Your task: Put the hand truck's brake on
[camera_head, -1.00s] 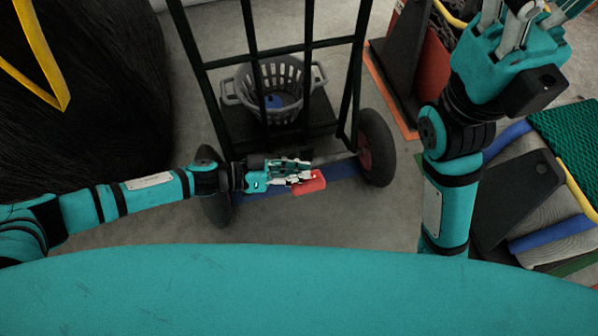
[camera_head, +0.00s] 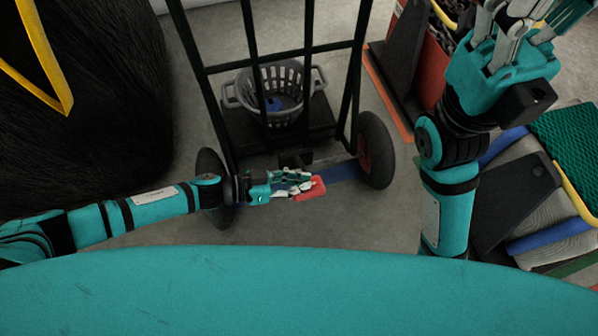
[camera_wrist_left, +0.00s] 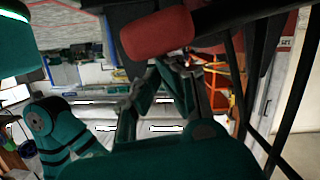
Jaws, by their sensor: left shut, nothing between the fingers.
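The hand truck (camera_head: 259,141) stands ahead of me, its dark frame upright between two wheels. In the left wrist view the red pedal (camera_wrist_left: 157,33) is large, just beyond the fingertips (camera_wrist_left: 168,65). My right gripper (camera_head: 525,15) is raised at the upper right, fingers apart, tips cut off by the frame.
A grey basket (camera_head: 277,92) with something blue inside sits on the hand truck. A black net pile (camera_head: 90,110) with a yellow strap fills the left. Floor between is bare.

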